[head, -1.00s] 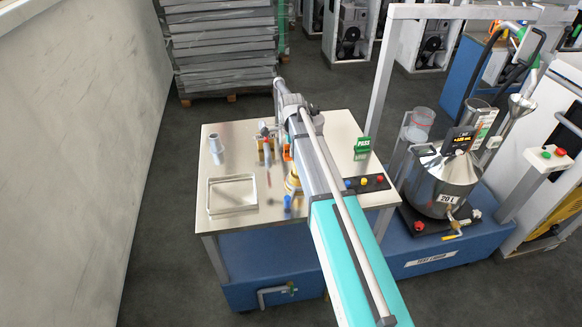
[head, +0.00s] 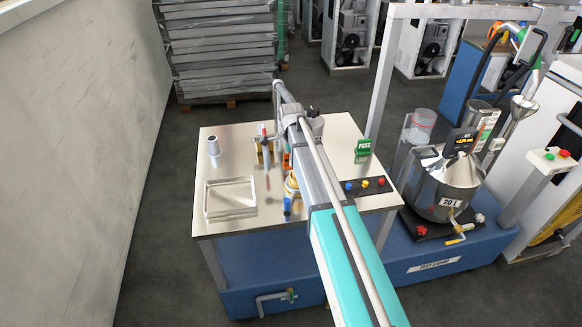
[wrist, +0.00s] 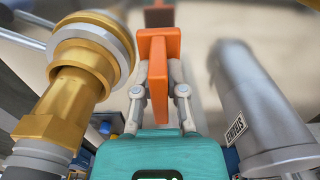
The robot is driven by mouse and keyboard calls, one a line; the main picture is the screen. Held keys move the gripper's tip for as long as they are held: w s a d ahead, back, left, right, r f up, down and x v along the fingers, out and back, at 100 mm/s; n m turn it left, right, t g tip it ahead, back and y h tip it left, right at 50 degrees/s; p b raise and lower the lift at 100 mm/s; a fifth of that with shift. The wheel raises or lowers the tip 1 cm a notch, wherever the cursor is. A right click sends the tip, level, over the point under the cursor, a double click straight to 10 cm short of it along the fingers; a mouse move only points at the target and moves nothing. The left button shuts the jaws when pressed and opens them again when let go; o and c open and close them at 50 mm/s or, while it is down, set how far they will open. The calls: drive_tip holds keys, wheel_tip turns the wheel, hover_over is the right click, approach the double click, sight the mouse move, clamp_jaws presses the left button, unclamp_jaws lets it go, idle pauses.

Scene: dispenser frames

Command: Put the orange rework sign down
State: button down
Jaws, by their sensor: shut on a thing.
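In the wrist view my gripper (wrist: 160,88) is shut on the orange rework sign (wrist: 159,52), with a finger on each side of it. A dim orange patch beyond the sign looks like its reflection in the tabletop. I cannot tell whether the sign touches the surface. In the head view a small orange part of the sign (head: 286,161) shows beside my arm, over the metal tabletop (head: 235,160). My arm hides the rest of it, and the gripper is not clear there.
A brass fitting (wrist: 78,75) stands close left of my gripper and a grey cylinder (wrist: 250,95) close right. On the table are a green PASS sign (head: 363,147), a button panel (head: 368,185), an empty tray (head: 230,212) and a grey cup (head: 213,147). The table's left part has bare room.

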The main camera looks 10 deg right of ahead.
drive_tip(key=shift+f+b, duration=0.85)
drive_tip(key=shift+f, duration=0.35)
drive_tip(key=shift+f, duration=0.15)
drive_tip(key=c, duration=0.7)
unclamp_jaws()
drive_tip(key=shift+r, duration=0.25)
wheel_tip(320, 180, up, 12)
drive_tip(key=p, duration=1.2)
